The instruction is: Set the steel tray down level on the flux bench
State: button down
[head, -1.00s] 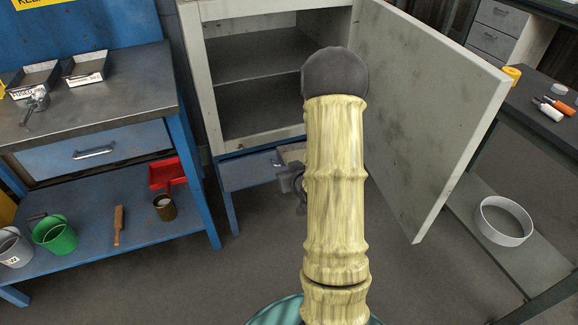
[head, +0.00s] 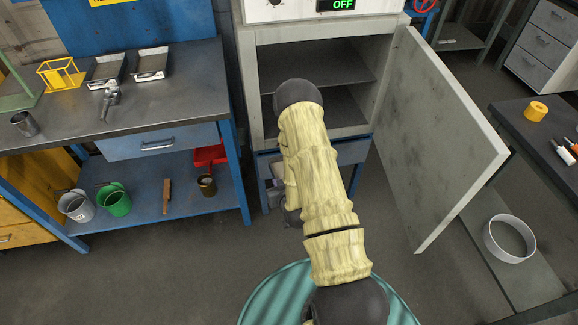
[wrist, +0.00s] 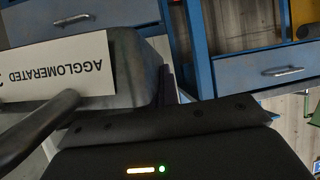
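The steel tray (wrist: 150,70) fills the upper left of the wrist view, grey, with a white label reading AGGLOMERATED. My gripper (head: 290,205) is in front of the open cabinet and mostly hidden by my arm in the head view. It appears shut on the tray, in the air; the finger contact is not clear. Only a small pale part of the tray (head: 277,172) shows beside my arm, so I cannot tell if it is level. The flux bench (head: 175,95) is the blue bench with a grey top at the left.
Two trays (head: 150,64), a yellow wire frame (head: 60,74), a metal tool (head: 109,98) and a cup (head: 25,123) stand on the bench. Its top is clear at right and front. The cabinet door (head: 440,140) hangs open at right. Buckets (head: 114,199) sit on the lower shelf.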

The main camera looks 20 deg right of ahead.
jog(key=s+a+r+p, duration=0.2)
jog(key=s+a+p, duration=0.3)
jog(key=p, duration=0.3)
jog(key=shift+a+n+y, duration=0.3)
jog(key=shift+a, duration=0.3)
jog(key=shift+w+r, duration=0.1)
jog(key=shift+a, duration=0.15)
